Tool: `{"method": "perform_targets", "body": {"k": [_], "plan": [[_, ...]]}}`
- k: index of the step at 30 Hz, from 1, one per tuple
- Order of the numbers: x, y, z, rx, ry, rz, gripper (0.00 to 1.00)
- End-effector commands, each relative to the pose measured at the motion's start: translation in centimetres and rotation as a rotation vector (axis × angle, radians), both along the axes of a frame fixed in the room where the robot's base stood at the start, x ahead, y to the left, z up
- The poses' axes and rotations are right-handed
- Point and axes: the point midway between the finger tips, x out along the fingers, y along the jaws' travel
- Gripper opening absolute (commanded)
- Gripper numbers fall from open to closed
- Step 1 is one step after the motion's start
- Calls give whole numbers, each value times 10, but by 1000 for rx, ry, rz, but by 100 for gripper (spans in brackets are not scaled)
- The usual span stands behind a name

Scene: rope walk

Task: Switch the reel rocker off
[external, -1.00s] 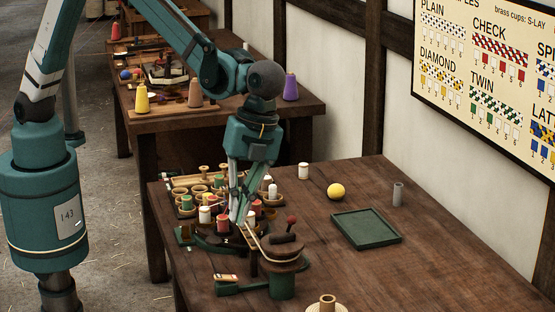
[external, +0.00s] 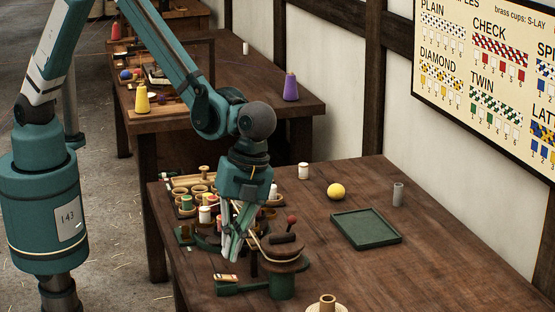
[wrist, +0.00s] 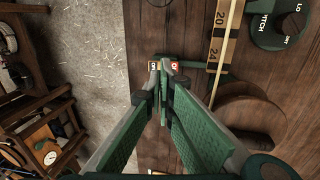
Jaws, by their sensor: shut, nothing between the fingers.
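The reel rocker (external: 226,277) is a small switch with pale and orange-red parts, at the near left of the table beside the reel (external: 284,262). In the wrist view its red end (wrist: 174,66) shows just right of my fingertips, and its yellowish end shows just left of them. The middle of the rocker is hidden behind the fingertips, so its tilt cannot be told. My gripper (external: 230,257) is shut and empty, pointing down just above the rocker. It also shows in the wrist view (wrist: 164,80). Contact with the rocker cannot be made out.
A red-knobbed handle (external: 291,220) stands by the reel. Several spools and cups crowd behind my gripper. A numbered wooden strip (wrist: 223,38) and a dial (wrist: 284,22) lie right of the rocker. A green tray (external: 366,229) and a yellow ball (external: 336,191) sit further right.

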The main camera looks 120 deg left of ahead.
Motion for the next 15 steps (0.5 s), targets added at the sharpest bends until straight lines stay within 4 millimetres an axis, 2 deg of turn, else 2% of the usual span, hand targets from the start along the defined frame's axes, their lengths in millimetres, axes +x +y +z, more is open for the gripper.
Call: {"method": "perform_targets", "body": {"k": [6,15], "plan": [[-5,-5,-30,0,0,-1,0],[-8,-8,-47,0,0,-1,0]]}}
